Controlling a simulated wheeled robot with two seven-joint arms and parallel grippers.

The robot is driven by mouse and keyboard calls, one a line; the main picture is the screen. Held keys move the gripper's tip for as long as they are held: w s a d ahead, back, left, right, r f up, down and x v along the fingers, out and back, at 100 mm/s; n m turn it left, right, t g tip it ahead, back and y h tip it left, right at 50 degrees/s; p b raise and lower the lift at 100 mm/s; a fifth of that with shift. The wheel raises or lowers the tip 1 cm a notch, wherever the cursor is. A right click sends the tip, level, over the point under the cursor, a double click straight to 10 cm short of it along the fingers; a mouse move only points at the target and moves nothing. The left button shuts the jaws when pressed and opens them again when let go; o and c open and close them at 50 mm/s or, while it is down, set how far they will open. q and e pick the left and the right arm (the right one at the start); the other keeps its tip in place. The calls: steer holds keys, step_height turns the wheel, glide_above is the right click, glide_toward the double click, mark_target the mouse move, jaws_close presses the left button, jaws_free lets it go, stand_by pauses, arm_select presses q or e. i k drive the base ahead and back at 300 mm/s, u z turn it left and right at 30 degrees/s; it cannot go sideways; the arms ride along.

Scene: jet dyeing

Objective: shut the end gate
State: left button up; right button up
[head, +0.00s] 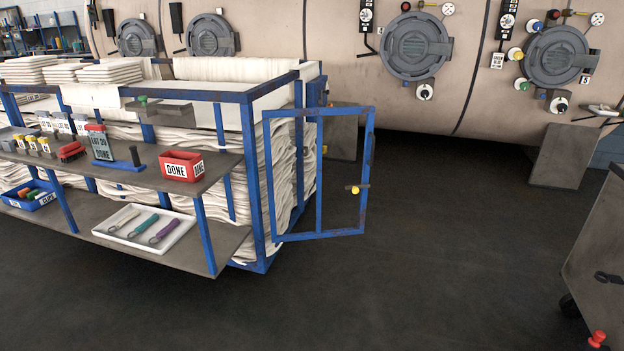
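The end gate (320,178) is a blue open frame with a middle upright, at the right end of a blue cart (250,180) loaded with folded white cloth (285,165). The gate stands swung out from the cart end, at an angle to it, so it is open. The cloth stack shows behind and beside the gate. Neither of my grippers is in view.
A large beige dyeing vessel (330,85) runs along the back. A grey unit (598,255) stands at the right edge. The dark floor (450,230) between is clear.

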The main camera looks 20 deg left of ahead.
mark_target(369, 139)
steer(key=z, duration=0.1)
steer(key=i, duration=2.9)
steer(key=u, duration=0.15)
